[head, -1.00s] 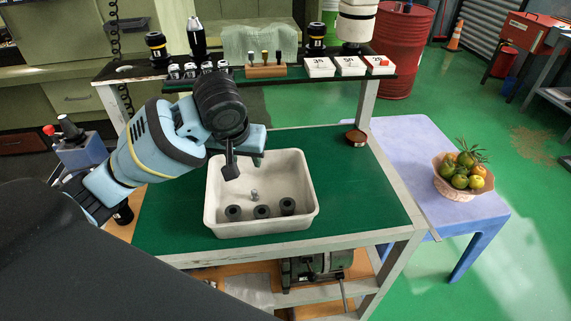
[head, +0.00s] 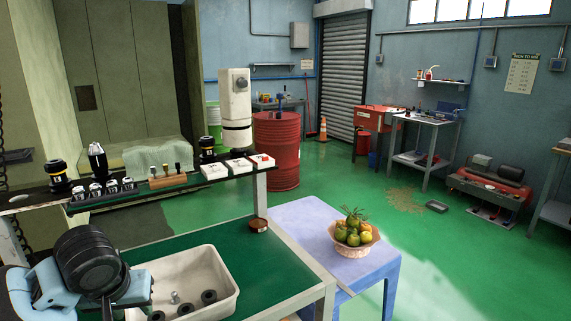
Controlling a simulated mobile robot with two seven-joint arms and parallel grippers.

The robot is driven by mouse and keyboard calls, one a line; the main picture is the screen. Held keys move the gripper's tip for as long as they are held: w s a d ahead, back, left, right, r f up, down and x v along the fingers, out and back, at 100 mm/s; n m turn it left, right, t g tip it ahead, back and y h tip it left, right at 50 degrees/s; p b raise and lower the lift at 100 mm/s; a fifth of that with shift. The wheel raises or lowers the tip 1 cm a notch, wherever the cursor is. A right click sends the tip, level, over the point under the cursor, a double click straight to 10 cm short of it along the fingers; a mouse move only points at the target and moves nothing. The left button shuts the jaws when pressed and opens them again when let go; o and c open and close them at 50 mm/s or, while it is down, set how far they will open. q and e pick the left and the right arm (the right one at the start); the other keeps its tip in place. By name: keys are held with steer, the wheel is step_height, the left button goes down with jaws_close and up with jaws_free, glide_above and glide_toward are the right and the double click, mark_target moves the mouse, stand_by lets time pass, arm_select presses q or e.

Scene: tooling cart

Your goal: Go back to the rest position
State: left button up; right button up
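My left gripper (head: 108,306) hangs at the lower left of the head view, beside and partly in front of the white bin. Its dark fingertips run toward the bottom edge of the picture, and their gap cannot be made out. No held thing shows at it. The white bin (head: 228,292) stands on the green cart top (head: 270,262). In it are a small metal piece (head: 175,297) and black ring-shaped parts (head: 209,297), partly cut off by the picture edge. My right gripper is not in view.
The cart's upper shelf (head: 120,195) holds black-and-yellow tool holders, a wooden rack (head: 167,181) and white number boxes (head: 238,166). A brown round tin (head: 258,225) sits at the cart's right edge. A lilac table (head: 300,212) with a fruit basket (head: 353,243) adjoins it. Green floor is open beyond.

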arm_select(q)
steer(key=s+d+f+m+t+h, duration=0.1)
steer(key=s+d+f+m+h, duration=0.3)
steer(key=f, duration=0.6)
steer(key=s+d+f+n+t+h, duration=0.1)
steer(key=d+f+t, duration=0.1)
steer(key=d+f, duration=0.65)
steer(key=s+a+f+m+t+y, duration=0.1)
steer(key=s+a+f, duration=0.1)
steer(key=s+f, duration=0.5)
steer(key=s+a+f+m+t+y, duration=0.1)
steer(key=s+a+f, duration=0.1)
steer(key=s+f, duration=0.5)
steer(key=s, duration=0.5)
steer(key=shift+s+a+f, duration=0.2)
steer(key=shift+f, duration=0.15)
